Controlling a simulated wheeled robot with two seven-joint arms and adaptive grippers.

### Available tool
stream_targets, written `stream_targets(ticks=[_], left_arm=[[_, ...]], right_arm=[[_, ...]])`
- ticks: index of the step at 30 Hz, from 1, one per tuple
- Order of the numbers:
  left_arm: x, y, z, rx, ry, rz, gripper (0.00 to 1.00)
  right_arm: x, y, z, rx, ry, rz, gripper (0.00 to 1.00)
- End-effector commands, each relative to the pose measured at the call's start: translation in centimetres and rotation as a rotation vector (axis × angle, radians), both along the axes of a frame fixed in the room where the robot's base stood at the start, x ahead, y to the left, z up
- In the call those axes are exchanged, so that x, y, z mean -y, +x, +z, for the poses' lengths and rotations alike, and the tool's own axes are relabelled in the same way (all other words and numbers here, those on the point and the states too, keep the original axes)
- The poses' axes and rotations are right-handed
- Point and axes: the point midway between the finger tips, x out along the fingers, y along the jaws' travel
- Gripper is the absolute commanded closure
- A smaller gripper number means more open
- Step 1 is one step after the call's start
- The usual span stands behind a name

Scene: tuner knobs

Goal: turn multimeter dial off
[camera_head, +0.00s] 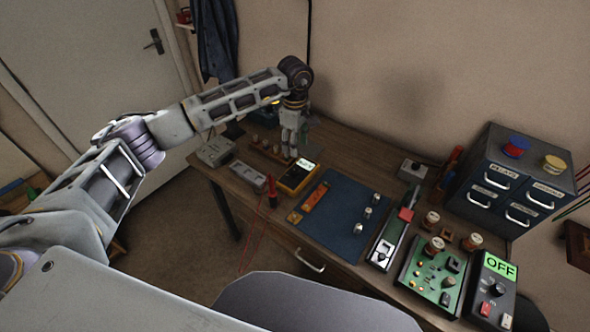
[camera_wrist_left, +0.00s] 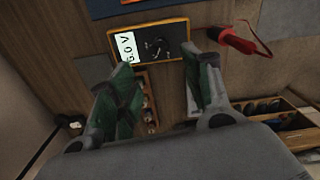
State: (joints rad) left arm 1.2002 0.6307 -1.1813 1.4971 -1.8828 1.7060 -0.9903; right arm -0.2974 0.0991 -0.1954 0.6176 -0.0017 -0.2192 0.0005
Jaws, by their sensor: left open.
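The yellow multimeter (camera_head: 296,178) lies on the workbench to the left of the blue mat, with a lit screen at its top. In the left wrist view the multimeter (camera_wrist_left: 176,36) shows a screen (camera_wrist_left: 126,46) reading 5.0 V and a black dial (camera_wrist_left: 157,46). My left gripper (camera_head: 290,152) is above the multimeter's far end. In the left wrist view my left gripper (camera_wrist_left: 160,68) has its two green-padded fingers spread, one on each side below the dial, with nothing between them. The fingers look apart from the dial. My right gripper is not in view.
A red probe (camera_head: 272,190) with a red wire stands beside the multimeter. The blue mat (camera_head: 342,215) bears an orange tool and several small knobs. Farther right are a circuit board (camera_head: 432,270), a box with a green OFF display (camera_head: 498,266) and a drawer cabinet (camera_head: 480,182).

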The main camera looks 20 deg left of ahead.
Motion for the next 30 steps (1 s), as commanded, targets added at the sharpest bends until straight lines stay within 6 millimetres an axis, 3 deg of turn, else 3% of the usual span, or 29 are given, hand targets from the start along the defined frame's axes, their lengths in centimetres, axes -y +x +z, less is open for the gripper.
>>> stream_targets(ticks=[11,30], left_arm=[[0.1,-0.1,-4.5,-0.003,-0.001,-0.001,0.51],[0.1,-0.1,-12.1,-0.001,-0.002,0.000,0.51]], right_arm=[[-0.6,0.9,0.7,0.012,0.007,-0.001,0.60],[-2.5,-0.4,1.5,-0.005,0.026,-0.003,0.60]])
